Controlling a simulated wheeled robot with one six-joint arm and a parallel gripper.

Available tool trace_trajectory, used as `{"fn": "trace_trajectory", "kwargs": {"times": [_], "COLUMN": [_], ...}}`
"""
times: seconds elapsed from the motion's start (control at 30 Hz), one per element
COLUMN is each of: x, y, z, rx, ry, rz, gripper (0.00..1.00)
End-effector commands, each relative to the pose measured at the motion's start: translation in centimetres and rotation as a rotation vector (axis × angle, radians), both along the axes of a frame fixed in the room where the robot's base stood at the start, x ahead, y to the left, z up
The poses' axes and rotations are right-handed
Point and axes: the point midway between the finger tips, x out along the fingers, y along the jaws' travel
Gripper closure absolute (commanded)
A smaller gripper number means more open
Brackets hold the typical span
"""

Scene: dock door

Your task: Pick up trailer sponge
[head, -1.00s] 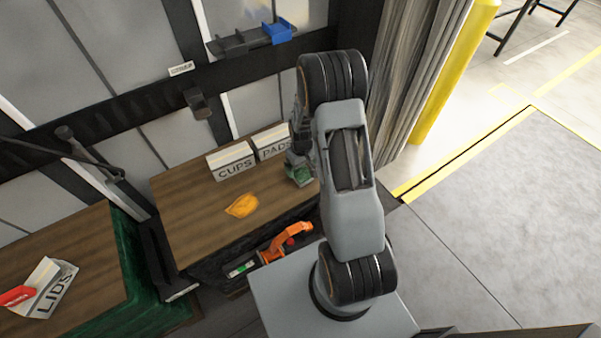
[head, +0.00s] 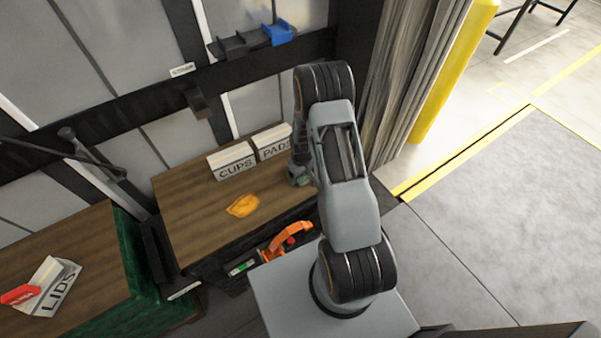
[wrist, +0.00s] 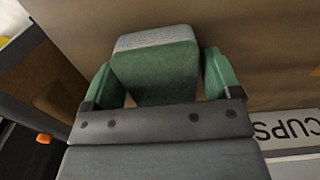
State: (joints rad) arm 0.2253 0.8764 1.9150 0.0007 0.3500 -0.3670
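The trailer sponge (wrist: 156,72), a green block with a grey face, sits between the two green fingers of my gripper (wrist: 161,66) in the wrist view. A narrow gap shows between the sponge and the right finger; the left finger is very close to it. The fingers look open around the sponge. In the head view, my gripper (head: 298,172) is low at the right end of the wooden table (head: 190,215), and my arm hides much of it. A little green shows there, but I cannot tell sponge from finger.
Boxes marked CUPS (head: 232,161) and PADS (head: 273,143) stand just left of my gripper. A yellow-orange cloth (head: 242,205) lies on the table. An orange-handled tool (head: 285,241) is at the front edge. A LIDS box (head: 57,290) stands on the left table.

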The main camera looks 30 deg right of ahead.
Motion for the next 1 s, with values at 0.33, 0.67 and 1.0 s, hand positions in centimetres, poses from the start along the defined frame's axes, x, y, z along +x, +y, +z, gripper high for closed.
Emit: {"fn": "trace_trajectory", "kwargs": {"times": [0.33,0.67,1.0], "x": [0.0,0.0,-0.2], "y": [0.0,0.0,0.7], "z": [0.0,0.2,4.0], "rx": [0.000,0.000,-0.001], "ry": [0.000,-0.001,-0.004], "rz": [0.000,0.000,0.004], "gripper": [0.50,0.54,0.54]}}
